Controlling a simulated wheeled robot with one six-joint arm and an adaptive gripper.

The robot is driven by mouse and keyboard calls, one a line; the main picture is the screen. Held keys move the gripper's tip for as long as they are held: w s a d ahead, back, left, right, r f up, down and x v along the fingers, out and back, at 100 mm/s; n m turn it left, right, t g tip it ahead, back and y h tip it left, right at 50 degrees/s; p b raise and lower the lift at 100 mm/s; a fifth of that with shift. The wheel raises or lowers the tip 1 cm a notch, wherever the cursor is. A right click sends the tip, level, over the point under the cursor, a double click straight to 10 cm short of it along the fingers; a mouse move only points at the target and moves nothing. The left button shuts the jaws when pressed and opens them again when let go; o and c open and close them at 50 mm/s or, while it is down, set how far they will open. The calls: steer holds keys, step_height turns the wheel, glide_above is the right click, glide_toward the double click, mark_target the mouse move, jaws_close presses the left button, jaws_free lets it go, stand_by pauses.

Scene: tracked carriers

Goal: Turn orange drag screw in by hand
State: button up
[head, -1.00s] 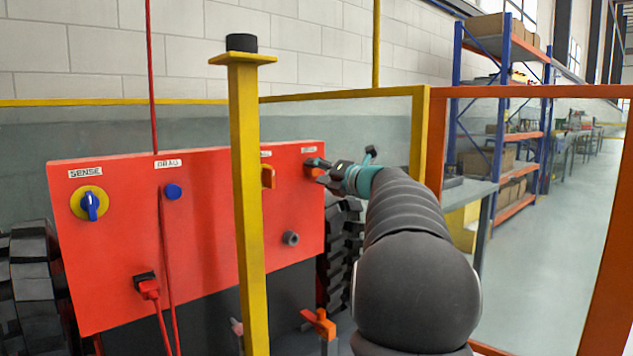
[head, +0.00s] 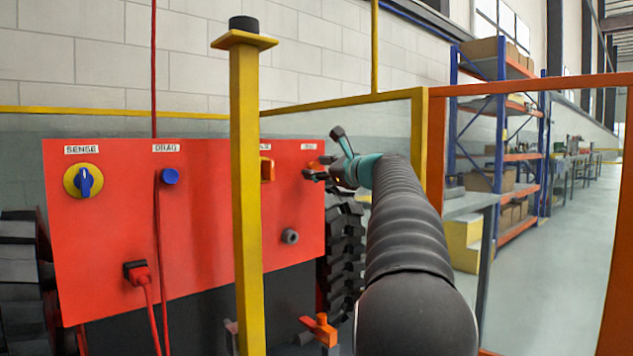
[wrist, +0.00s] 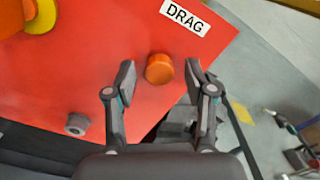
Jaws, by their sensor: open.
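The orange drag screw (wrist: 160,69) is a round orange knob on the red panel (wrist: 90,85), beside the DRAG label (wrist: 186,16) in the wrist view. My gripper (wrist: 160,80) is open and empty. Its two fingers show on either side of the knob in that view, with gaps on both sides; I cannot tell how far they are from the panel in depth. In the head view my gripper (head: 313,174) is at the upper right of the red panel (head: 205,220), and the knob there is mostly hidden.
A yellow post (head: 246,200) stands in front of the panel. An orange-framed fence (head: 434,140) runs near my arm. A blue knob (head: 169,176), a selector (head: 83,181) and a grey fitting (head: 290,236) sit elsewhere on the panel.

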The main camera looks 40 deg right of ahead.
steer(key=n, duration=0.3)
steer(key=shift+n, duration=0.4)
steer(key=c, duration=0.9)
steer(key=m+p, duration=0.2)
steer(key=p, duration=0.1)
steer(key=shift+r, duration=0.4)
steer(key=shift+c, duration=0.2)
steer(key=m+p, duration=0.6)
steer(key=p, duration=0.1)
steer(key=shift+f+m+p, duration=0.25)
steer(key=shift+m+p, duration=0.55)
steer(key=shift+p, duration=0.05)
steer(key=shift+f, duration=0.2)
